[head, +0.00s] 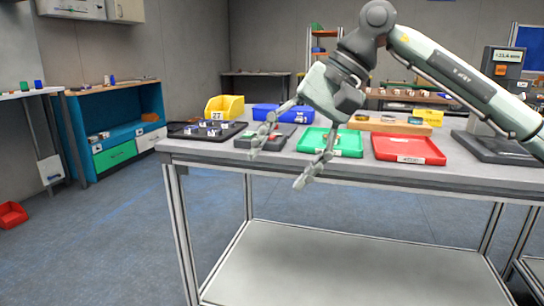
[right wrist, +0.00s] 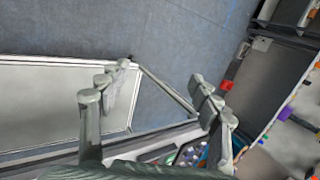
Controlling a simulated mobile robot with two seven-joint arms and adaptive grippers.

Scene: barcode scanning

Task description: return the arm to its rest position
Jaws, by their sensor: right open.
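My right arm reaches in from the right in the head view. Its gripper (head: 280,165) is open and empty, with its two fingers apart, hanging at the front edge of the grey table (head: 350,178). In the right wrist view the open fingers (right wrist: 155,105) have nothing between them but floor and part of the lower shelf. My left gripper does not show in either view.
On the table stand a black tray (head: 183,131) with small parts, a green tray (head: 346,148), a red tray (head: 430,158), a yellow bin (head: 217,104) and a blue bin (head: 265,111). A scale display (head: 502,62) stands at right. The floor in front is clear.

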